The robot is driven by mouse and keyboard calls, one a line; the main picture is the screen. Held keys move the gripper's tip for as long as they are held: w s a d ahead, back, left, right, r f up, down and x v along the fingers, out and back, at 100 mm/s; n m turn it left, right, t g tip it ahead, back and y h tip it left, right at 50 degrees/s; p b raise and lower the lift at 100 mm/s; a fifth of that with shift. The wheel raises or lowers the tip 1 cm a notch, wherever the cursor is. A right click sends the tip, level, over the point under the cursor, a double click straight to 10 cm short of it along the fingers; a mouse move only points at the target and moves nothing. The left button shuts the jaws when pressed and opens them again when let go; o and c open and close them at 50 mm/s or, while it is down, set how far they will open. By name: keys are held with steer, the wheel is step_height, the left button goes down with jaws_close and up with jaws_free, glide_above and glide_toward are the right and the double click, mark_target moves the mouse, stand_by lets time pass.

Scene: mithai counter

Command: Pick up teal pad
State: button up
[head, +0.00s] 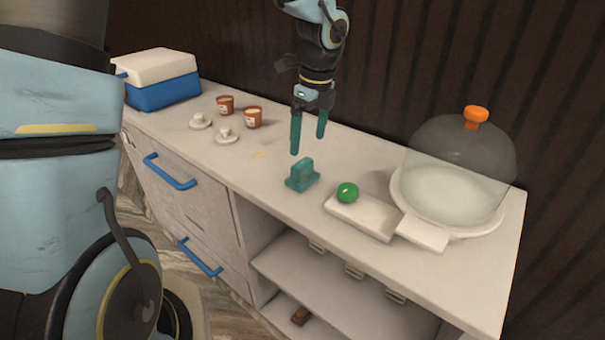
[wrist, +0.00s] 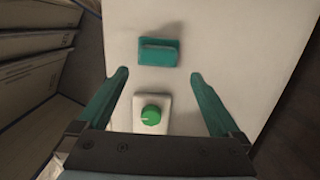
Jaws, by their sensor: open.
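The teal pad (head: 302,176) is a small teal block with a raised part. In the wrist view my gripper's fingers (wrist: 159,74) are spread wide, apart from the pad.
A glass dome (head: 460,145) with an orange knob covers a white plate. Orange cups (head: 253,117), small white cups and a blue cooler (head: 165,93) stand left. The counter between is mostly clear.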

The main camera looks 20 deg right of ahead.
mark_target(303, 163)
step_height(303, 163, down, 3)
steer(key=shift+w+a+f, duration=0.1)
steer(key=shift+w+a, duration=0.05)
steer(key=shift+w+a+f+p, duration=0.15)
steer(key=shift+f+p, duration=0.1)
steer(key=shift+f, duration=0.65)
steer(key=shift+w+a+f+p, duration=0.1)
steer(key=shift+f+p, duration=0.2)
steer(key=shift+f, duration=0.55)
steer(key=shift+w+a+f+p, duration=0.15)
steer(key=shift+f+p, duration=0.1)
steer(key=shift+f, duration=0.65)
steer(key=shift+c, duration=0.2)
steer(key=c, duration=1.3)
step_height(303, 163, up, 10)
steer(key=shift+r+b, duration=0.1)
steer(key=shift+b, duration=0.5)
